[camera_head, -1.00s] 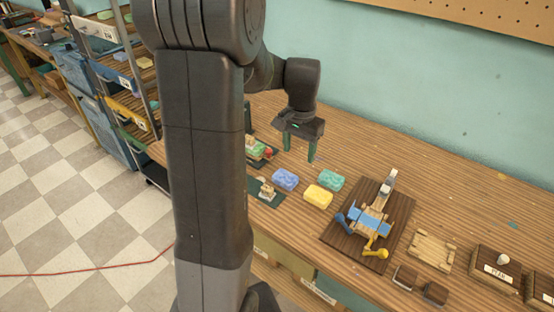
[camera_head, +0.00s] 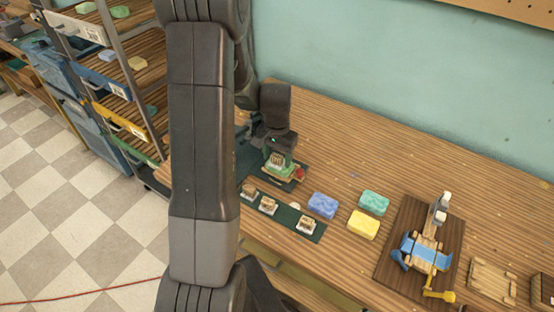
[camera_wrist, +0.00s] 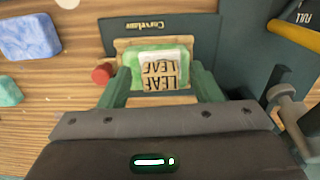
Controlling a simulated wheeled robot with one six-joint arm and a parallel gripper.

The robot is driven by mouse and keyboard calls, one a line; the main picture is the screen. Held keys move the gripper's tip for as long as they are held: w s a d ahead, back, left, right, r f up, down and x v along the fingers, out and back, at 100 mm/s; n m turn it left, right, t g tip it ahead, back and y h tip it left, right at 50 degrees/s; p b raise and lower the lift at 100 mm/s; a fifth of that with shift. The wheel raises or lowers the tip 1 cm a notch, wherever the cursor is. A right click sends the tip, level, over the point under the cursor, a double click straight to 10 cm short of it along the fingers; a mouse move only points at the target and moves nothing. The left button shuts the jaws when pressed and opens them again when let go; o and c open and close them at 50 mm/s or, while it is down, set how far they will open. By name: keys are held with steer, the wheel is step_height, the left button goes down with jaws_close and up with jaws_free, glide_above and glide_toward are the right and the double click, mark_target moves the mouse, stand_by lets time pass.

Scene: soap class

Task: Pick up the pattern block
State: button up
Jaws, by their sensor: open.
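The pattern block (camera_wrist: 163,68) is a small pale block with raised reversed "LEAF" letters. In the wrist view it sits on a green piece (camera_wrist: 136,60) in a wooden holder (camera_wrist: 160,99). My gripper (camera_wrist: 163,86) is open, with one green finger at the left and one at the right of the block. I cannot tell whether the fingers touch it. In the head view my gripper (camera_head: 279,160) points down over the same holder, and the block between the fingers is small and partly hidden.
A red knob (camera_wrist: 103,74) is left of the holder. Several small blocks stand on a dark green strip (camera_head: 286,218) in front. Blue (camera_head: 322,205), teal (camera_head: 374,202) and yellow (camera_head: 363,224) soaps lie to the right. A wooden press (camera_head: 427,250) stands farther right.

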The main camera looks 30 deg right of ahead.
steer(key=shift+f, duration=0.15)
steer(key=c, duration=1)
